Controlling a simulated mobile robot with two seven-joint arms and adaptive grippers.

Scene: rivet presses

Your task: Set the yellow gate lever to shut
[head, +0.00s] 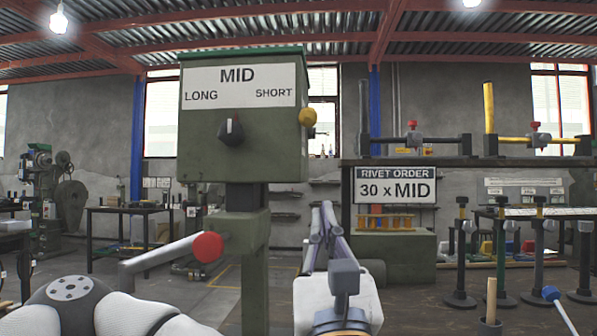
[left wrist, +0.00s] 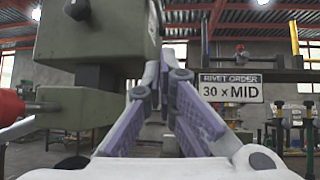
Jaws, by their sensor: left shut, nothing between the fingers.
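A green press (head: 235,150) stands left of centre, with a panel reading LONG, MID and SHORT and a black dial (head: 231,130). A yellow knob (head: 307,117) sticks out of the right side of its head. A yellow bar (head: 515,141) and yellow upright (head: 489,105) also show on the rack at right; I cannot tell from the pictures which one is the gate lever. My left gripper (head: 326,208) is shut and empty, its purple fingers pointing away from me, below and slightly right of the yellow knob and apart from it. The fingers also show in the left wrist view (left wrist: 168,55).
A lever with a red knob (head: 207,247) juts from the press's left side. A sign (head: 395,190) reads RIVET ORDER 30 x MID. A rack (head: 460,161) with black and yellow bars and several black stands (head: 460,250) are at right.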

